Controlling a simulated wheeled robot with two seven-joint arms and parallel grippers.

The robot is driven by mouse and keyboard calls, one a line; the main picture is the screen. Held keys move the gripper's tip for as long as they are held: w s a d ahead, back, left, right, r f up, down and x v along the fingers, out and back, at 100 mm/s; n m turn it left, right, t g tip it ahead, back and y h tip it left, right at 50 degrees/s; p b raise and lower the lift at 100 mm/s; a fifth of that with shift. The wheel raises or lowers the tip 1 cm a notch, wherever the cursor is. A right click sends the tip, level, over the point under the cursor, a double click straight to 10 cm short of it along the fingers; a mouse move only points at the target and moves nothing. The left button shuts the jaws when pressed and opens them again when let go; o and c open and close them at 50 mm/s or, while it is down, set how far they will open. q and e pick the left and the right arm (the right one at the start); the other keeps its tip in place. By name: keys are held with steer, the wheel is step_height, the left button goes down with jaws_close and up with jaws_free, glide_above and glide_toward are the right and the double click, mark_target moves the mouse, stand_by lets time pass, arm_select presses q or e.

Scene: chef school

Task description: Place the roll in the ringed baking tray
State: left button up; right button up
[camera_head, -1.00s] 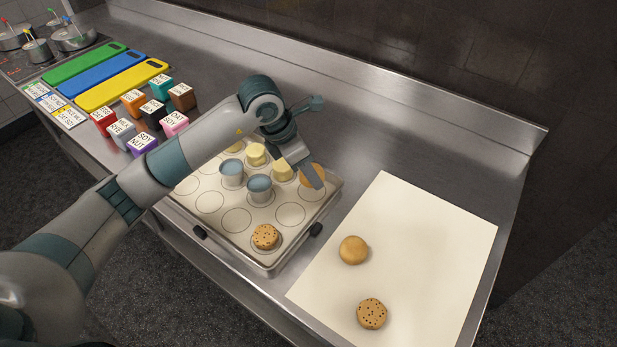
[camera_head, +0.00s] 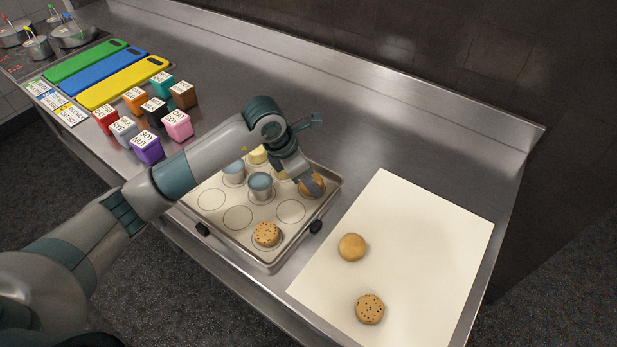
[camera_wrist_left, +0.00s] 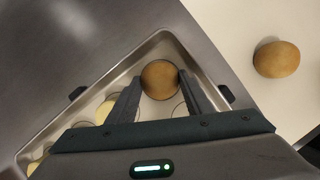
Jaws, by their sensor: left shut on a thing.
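My left gripper (camera_head: 310,188) is shut on a plain golden-brown roll (camera_head: 318,180) over the far right corner of the ringed baking tray (camera_head: 271,263). In the left wrist view the roll (camera_wrist_left: 160,78) sits between the two fingers (camera_wrist_left: 161,92), over the tray's corner ring. It is low, at or just above the tray surface; contact is hard to tell. The fingers hide part of it in the head view. Another plain roll (camera_head: 351,247) and a speckled roll (camera_head: 369,309) lie on the white sheet (camera_head: 420,235). My right gripper is not in view.
The tray also holds a speckled roll (camera_head: 266,234) in its near corner, blue-grey cups (camera_head: 260,187) and pale yellow pieces (camera_head: 257,154). Several rings are empty. Labelled boxes (camera_head: 147,147) and coloured boards (camera_head: 124,84) stand at the left. The counter behind the tray is clear.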

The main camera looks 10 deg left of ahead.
arm_select(q)
steer(key=shift+f, duration=0.15)
steer(key=o, duration=1)
steer(key=shift+o, duration=0.2)
steer(key=shift+r, duration=0.2)
steer(key=shift+a+r, duration=0.1)
steer(key=shift+r, duration=0.05)
steer(key=b+v, duration=0.3)
steer(key=v, duration=0.8)
steer(key=shift+r, duration=0.35)
steer(key=shift+s, duration=0.1)
